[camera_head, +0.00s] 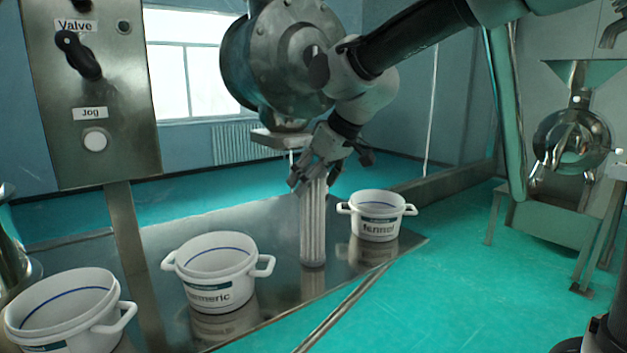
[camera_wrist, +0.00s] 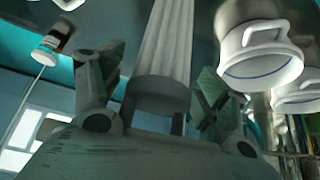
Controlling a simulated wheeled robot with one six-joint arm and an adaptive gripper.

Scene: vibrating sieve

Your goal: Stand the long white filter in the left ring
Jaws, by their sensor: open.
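The long white filter (camera_head: 313,230) is a pleated white cylinder standing upright on the shiny metal table. My gripper (camera_head: 318,175) is at its top end, with the fingers pointing down. In the wrist view the filter (camera_wrist: 167,45) lies between the two spread fingers of my gripper (camera_wrist: 158,80), and its grey end cap (camera_wrist: 160,95) is close to the palm. Gaps show on both sides, so the fingers do not clasp it. I cannot make out the left ring in either view.
A fennel pot (camera_head: 378,228) stands right of the filter, a turmeric pot (camera_head: 217,288) left of it, and another white pot (camera_head: 62,318) at the lower left. A valve panel (camera_head: 92,110) rises at the left. A steel drum (camera_head: 275,60) hangs behind my wrist.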

